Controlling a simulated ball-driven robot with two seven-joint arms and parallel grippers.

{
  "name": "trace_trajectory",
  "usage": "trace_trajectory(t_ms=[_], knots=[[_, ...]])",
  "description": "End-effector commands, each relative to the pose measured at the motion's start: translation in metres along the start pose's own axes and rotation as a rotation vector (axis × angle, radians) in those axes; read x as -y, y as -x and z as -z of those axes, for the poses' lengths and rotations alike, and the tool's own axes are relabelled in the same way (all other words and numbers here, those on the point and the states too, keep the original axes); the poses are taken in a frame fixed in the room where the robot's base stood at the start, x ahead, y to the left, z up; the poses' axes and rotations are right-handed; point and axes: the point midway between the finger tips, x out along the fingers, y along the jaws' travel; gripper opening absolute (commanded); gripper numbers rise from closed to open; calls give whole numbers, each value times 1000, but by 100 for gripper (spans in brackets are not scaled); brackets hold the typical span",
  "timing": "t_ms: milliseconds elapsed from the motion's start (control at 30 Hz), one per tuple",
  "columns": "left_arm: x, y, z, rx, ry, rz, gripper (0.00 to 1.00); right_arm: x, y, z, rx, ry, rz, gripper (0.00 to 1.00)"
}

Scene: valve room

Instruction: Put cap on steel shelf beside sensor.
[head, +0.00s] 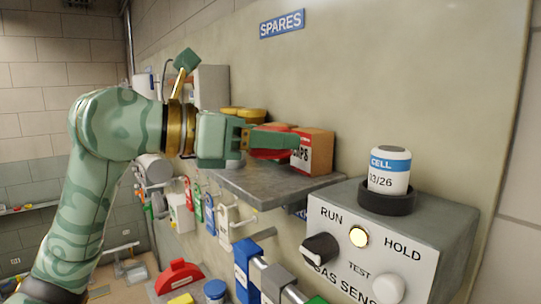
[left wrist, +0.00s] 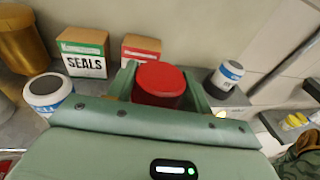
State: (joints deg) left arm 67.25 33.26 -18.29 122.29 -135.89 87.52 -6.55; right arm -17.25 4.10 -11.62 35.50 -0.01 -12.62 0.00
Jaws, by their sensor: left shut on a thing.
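The red cap (head: 270,154) is between the fingers of my left gripper (head: 275,140), over the grey steel shelf (head: 262,185). My left gripper is shut on it; the cap also shows in the left wrist view (left wrist: 160,82). I cannot tell whether the cap's underside touches the shelf. The gas sensor (head: 375,250) is a grey box to the right of the shelf. A white cell with a blue band (head: 389,172) stands upright in a dark ring on its top. A similar white cylinder (left wrist: 48,90) stands left of my gripper in the wrist view. My right gripper is not in view.
A red and white carton (head: 313,152) stands on the shelf just beyond the cap. A SEALS box (left wrist: 83,58) stands to its left in the wrist view. The wall with the SPARES sign (head: 282,23) backs the shelf.

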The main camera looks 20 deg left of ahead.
Motion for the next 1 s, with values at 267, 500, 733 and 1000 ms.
trace_trajectory(t_ms=[267, 500, 733, 1000], knots=[[-9, -12, 26, -2, 4, 2, 30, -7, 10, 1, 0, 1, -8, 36], [-9, -14, 42, 2, -1, -1, 30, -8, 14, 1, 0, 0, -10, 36], [-9, -14, 44, 1, -1, -1, 30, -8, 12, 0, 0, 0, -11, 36], [-9, -15, 46, 1, -1, -1, 72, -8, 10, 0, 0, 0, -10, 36]])
